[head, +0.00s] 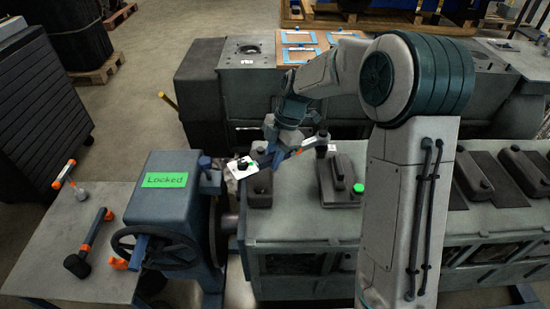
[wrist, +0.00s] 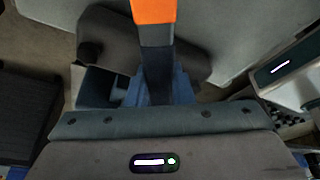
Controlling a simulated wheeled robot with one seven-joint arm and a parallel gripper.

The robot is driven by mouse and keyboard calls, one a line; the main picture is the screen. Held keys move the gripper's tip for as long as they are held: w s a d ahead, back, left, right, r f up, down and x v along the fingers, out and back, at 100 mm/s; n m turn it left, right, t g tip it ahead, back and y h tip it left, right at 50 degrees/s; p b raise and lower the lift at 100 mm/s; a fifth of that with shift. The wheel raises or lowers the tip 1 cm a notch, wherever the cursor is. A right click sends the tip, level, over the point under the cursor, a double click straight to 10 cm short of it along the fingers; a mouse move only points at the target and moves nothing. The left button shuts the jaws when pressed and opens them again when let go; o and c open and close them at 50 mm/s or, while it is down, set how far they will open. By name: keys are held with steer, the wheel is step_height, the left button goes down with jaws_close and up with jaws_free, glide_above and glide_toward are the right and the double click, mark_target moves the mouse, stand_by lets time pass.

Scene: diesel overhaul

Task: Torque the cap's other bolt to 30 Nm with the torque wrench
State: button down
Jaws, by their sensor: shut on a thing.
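The torque wrench (head: 308,143) lies across my gripper (head: 274,158), which is shut on it above the engine's left end. In the head view the wrench slopes up to the right, with an orange band and a dark end. In the wrist view its orange and black part (wrist: 154,30) runs up from between the jaws. A dark cap (head: 259,190) sits just below my gripper. Its bolts are too small or hidden to make out, and I cannot tell whether the wrench touches one. Another dark cap (head: 342,180) to the right has a green dot beside it.
A blue-grey housing (head: 165,195) with a green "Locked" label and a handwheel (head: 155,247) stands left of the engine. Tools with orange parts lie on the left bench (head: 45,240). A white card (head: 240,168) shows beside my gripper. More dark covers (head: 520,170) stand at right.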

steer(key=shift+w+a, duration=0.15)
steer(key=shift+w+a+r, duration=0.1)
steer(key=shift+w+a, duration=0.05)
steer(key=shift+w, duration=0.05)
steer(key=shift+w+m, duration=0.15)
steer(key=shift+m, duration=0.15)
steer(key=shift+w+a, duration=0.15)
steer(key=shift+w, duration=0.05)
stand_by(0.3)
steer(key=shift+t, duration=0.3)
steer(key=shift+w+a+m, duration=0.15)
steer(key=shift+w+m, duration=0.15)
steer(key=shift+w, duration=0.05)
steer(key=shift+b, duration=0.3)
